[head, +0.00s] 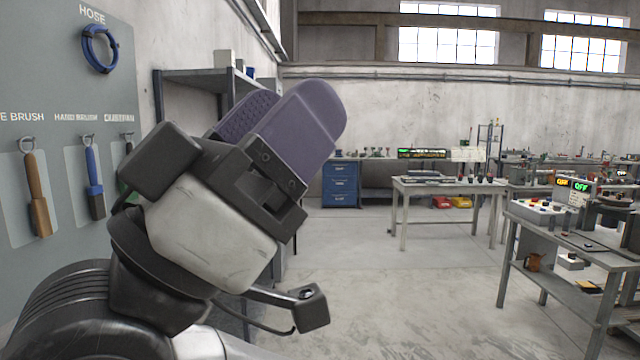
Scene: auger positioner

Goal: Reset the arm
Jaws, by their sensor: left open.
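My left arm comes in from the lower left and is raised high in the head view. Its gripper (277,127) points up and to the right, with two broad purple finger pads. The pads stand apart with one partly behind the other, and I see nothing held between them. The gripper is in the air in front of the shelf and wall, touching nothing that I can see. My right gripper is not in view.
A grey tool board (60,150) with a blue hose (100,49) and hanging brushes is close on the left. A shelf rack (190,76) stands behind the gripper. Workbenches (448,187) stand at the back and right. The concrete floor (400,290) in the middle is clear.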

